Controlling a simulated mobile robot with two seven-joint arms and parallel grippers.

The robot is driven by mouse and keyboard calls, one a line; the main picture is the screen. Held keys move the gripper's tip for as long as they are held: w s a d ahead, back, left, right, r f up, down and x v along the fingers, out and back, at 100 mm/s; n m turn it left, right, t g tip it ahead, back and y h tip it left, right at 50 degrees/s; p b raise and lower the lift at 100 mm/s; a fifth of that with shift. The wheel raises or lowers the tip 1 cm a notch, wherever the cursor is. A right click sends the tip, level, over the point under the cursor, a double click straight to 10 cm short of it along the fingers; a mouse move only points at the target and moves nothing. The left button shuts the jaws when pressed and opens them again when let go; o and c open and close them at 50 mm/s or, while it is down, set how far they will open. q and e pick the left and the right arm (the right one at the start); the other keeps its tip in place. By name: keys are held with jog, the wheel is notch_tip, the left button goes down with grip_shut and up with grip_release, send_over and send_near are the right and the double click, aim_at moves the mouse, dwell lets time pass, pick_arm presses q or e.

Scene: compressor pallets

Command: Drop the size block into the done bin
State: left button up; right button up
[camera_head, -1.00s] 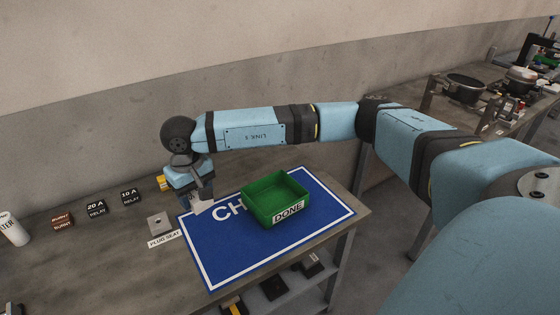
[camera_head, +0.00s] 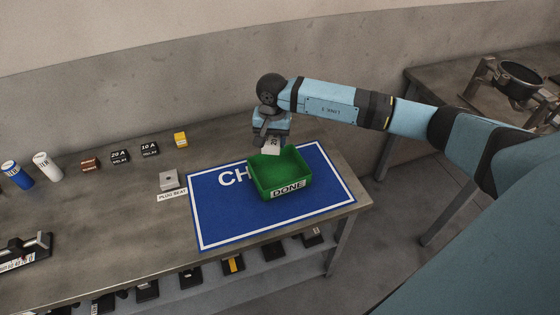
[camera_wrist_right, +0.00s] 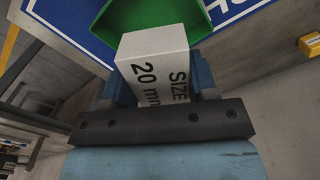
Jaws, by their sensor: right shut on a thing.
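The size block (camera_wrist_right: 160,75) is a white block marked "SIZE 20 mm" in the right wrist view. My right gripper (camera_head: 270,142) is shut on it, and the block (camera_head: 271,147) shows below the fingers in the head view. The green done bin (camera_head: 282,176) stands on the blue mat with its "DONE" label facing front. The held block is at the bin's back left edge, seemingly above it. In the wrist view the bin (camera_wrist_right: 112,22) lies just beyond the block. My left gripper is not in view.
The blue mat (camera_head: 225,225) lies on the grey bench. Left of it are a plug seat block (camera_head: 169,180), a yellow block (camera_head: 180,139), two black relays (camera_head: 120,157) and a brown block (camera_head: 90,164). A second table with a pan (camera_head: 519,75) stands at the right.

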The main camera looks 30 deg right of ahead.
jog(key=d+f+m+b, duration=0.1)
jog(key=d+f+m, duration=0.1)
jog(key=f, duration=0.5)
jog(key=shift+s+d+b, duration=0.35)
jog(key=shift+d, duration=0.45)
jog(key=o, duration=1.1)
notch_tip(320, 180, up, 14)
jog(key=shift+f+b, duration=0.15)
jog(key=shift+b, duration=0.8)
